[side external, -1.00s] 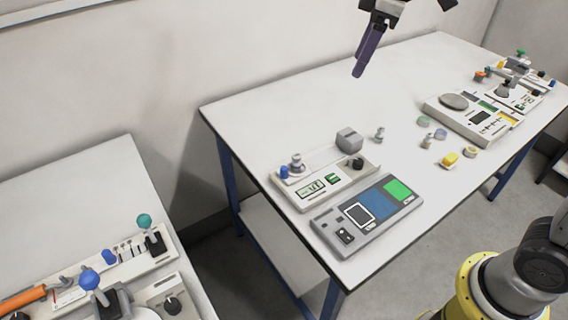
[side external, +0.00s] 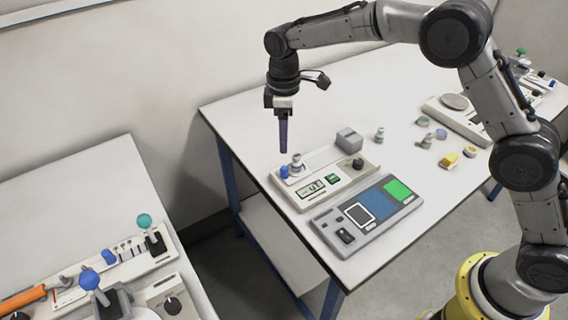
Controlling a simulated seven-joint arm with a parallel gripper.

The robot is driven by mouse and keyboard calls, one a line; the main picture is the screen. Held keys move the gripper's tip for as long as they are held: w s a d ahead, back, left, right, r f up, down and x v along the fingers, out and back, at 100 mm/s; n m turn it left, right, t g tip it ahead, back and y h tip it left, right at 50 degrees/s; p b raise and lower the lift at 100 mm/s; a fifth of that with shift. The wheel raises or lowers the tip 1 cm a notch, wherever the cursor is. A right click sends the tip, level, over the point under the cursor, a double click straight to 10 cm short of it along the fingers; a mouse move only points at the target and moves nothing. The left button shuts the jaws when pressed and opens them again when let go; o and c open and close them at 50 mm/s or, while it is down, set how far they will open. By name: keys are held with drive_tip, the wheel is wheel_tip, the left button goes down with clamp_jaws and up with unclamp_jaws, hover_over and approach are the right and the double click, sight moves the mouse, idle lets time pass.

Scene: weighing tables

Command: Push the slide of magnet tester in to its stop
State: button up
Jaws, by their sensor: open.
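The white device with a small display (side external: 327,194) near the front left of the table looks like the magnet tester. It carries a blue knob (side external: 284,172) at its left end, a small metal weight-like piece (side external: 297,165) beside it, a grey block (side external: 349,140) at the far right and a black knob (side external: 358,163). Which part is the slide, and how far in it sits, I cannot tell for sure. My gripper (side external: 283,151) points down just above the blue knob in this view, open and empty. Its fingers overlap from this side, and contact with the knob cannot be judged.
A grey device with blue and green panels (side external: 367,216) lies close in front. A small metal weight (side external: 379,134) and several small pieces, one yellow (side external: 449,159), lie to the right. Another instrument (side external: 452,112) stands farther right. A second table (side external: 80,190) is at left.

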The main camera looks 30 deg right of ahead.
sight(284, 167)
wheel_tip(284, 167, down, 10)
drive_tip(key=shift+r, duration=0.25)
clamp_jaws()
idle(0.3)
idle(1.2)
